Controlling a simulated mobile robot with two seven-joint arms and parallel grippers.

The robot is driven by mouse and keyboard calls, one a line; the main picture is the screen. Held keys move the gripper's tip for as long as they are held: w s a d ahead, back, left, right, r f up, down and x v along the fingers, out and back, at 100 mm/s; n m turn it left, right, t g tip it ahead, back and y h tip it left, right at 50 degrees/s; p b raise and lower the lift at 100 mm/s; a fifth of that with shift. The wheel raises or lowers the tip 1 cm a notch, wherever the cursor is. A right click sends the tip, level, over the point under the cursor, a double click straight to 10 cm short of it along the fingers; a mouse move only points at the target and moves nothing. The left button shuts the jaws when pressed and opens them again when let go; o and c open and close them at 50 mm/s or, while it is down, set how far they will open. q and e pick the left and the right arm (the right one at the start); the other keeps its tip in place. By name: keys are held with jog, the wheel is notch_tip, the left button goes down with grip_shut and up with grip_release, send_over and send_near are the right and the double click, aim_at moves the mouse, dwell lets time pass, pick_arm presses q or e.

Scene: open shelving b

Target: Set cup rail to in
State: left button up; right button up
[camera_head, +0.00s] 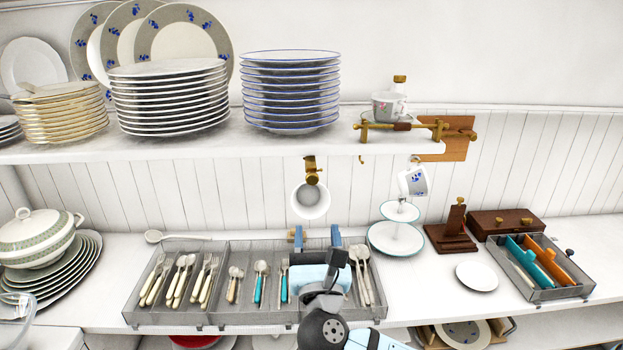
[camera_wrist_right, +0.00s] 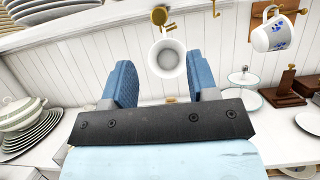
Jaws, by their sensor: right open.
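A white cup (camera_head: 310,201) hangs under the upper shelf from a brass fitting (camera_head: 312,168), which may be the end of the cup rail. A blue-flowered cup (camera_head: 413,181) hangs further right, below a wooden bracket (camera_head: 456,148). A brass bar (camera_head: 400,127) lies along the shelf edge there; I cannot tell which brass part is the rail. My right gripper (camera_head: 316,237) is open and empty, its blue fingers pointing towards the wall below the white cup. In the right wrist view the white cup (camera_wrist_right: 167,57) shows between and beyond the fingers, apart from them. My left gripper is not in view.
A cutlery tray (camera_head: 220,318) lies under my right arm. Plate stacks (camera_head: 290,90) fill the upper shelf. A tiered stand (camera_head: 396,238), a small plate (camera_head: 477,276) and a grey tray (camera_head: 565,292) stand to the right. The space before the panelled wall is mostly free.

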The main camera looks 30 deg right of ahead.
aim_at(313, 180)
jog(key=p+x, duration=0.3)
jog(key=x, duration=1)
jog(key=shift+w+r, duration=0.15)
jog(key=shift+w, duration=0.15)
